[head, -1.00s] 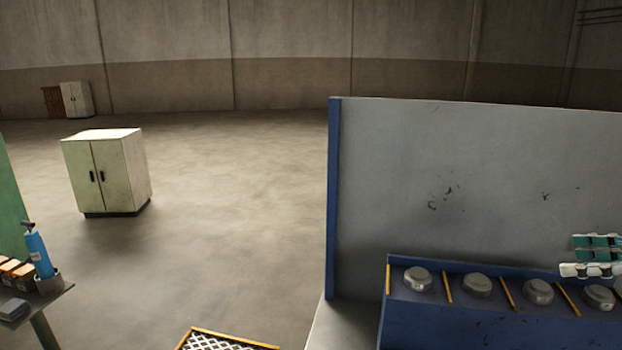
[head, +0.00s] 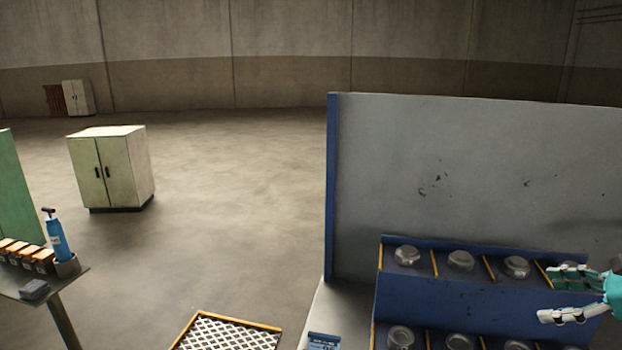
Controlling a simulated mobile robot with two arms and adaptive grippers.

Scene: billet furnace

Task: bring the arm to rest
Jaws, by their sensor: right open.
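My right gripper (head: 556,294) comes in from the right edge in the head view. Its white and teal fingers are spread apart, with nothing seen between them. It is in front of the blue rack (head: 480,290) and hides part of the rack's right side. Grey metal billets (head: 461,261) sit in the rack's upper row, parted by yellow dividers. More billets (head: 400,337) show in a lower row, cut by the bottom edge. My left gripper is not in view.
A grey panel (head: 450,180) with a blue edge stands behind the rack. At left, a table (head: 75,284) holds a blue bottle (head: 57,238) and several small boxes. A white cabinet (head: 112,168) stands beyond. A yellow-edged grating (head: 225,334) lies on the floor. The middle floor is open.

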